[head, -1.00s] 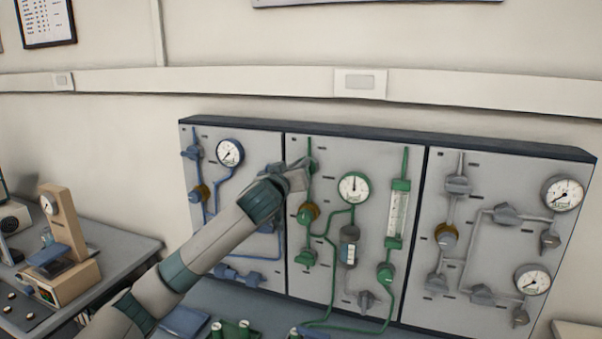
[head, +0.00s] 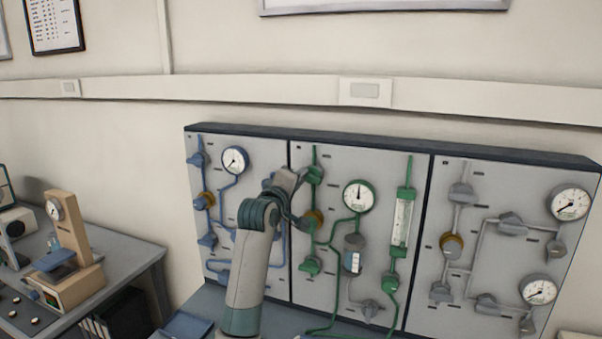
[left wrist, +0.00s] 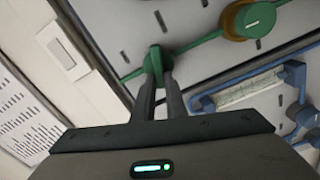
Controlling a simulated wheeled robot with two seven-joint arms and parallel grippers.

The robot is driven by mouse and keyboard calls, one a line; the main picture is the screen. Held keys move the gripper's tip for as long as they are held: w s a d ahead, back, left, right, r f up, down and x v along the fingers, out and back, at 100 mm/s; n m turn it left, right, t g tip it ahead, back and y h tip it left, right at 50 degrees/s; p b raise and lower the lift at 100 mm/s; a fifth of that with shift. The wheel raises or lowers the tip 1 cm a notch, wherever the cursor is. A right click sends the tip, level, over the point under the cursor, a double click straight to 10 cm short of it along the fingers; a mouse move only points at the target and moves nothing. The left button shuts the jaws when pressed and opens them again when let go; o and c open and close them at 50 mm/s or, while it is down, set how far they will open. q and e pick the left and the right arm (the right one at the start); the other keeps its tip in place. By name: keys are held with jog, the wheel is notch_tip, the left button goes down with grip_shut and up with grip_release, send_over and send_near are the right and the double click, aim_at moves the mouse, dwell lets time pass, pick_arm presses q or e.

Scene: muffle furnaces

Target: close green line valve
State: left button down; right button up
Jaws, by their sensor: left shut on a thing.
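The middle panel carries a green line (head: 314,154) with a green valve (head: 315,175) near its top. My left gripper (head: 305,177) is at this valve, its fingers partly hidden by the wrist. In the left wrist view the two dark fingers (left wrist: 160,82) are shut on the green valve handle (left wrist: 155,58). Below it on the line is a brass-coloured regulator with a green knob (left wrist: 258,18), partly behind my arm in the head view. Another green valve (head: 311,266) sits lower on the panel. My right gripper is not in view.
A blue-line panel (head: 265,150) is on the left, with a gauge (head: 235,160). A grey-line panel (head: 480,170) is on the right. The green gauge (head: 359,196) and flow meter (head: 403,217) are right of my gripper. A side table (head: 125,262) stands at left.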

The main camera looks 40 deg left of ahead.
pick_arm(q)
jog(key=shift+f+n+p, duration=0.2)
jog(key=shift+n+p, duration=0.35)
jog(key=shift+n, duration=0.4)
jog(key=shift+f+n+p, duration=0.15)
jog(key=shift+n+p, duration=0.4)
jog(key=shift+n, duration=0.4)
jog(key=shift+a, duration=0.1)
jog(key=shift+f, duration=0.1)
jog(key=c, duration=1.8)
grip_release()
jog(key=shift+s, duration=0.1)
jog(key=b+v, duration=0.4)
jog(key=v, duration=1.3)
jog(key=shift+s+b, duration=0.15)
jog(key=shift+b, duration=0.2)
jog(key=shift+a, duration=0.1)
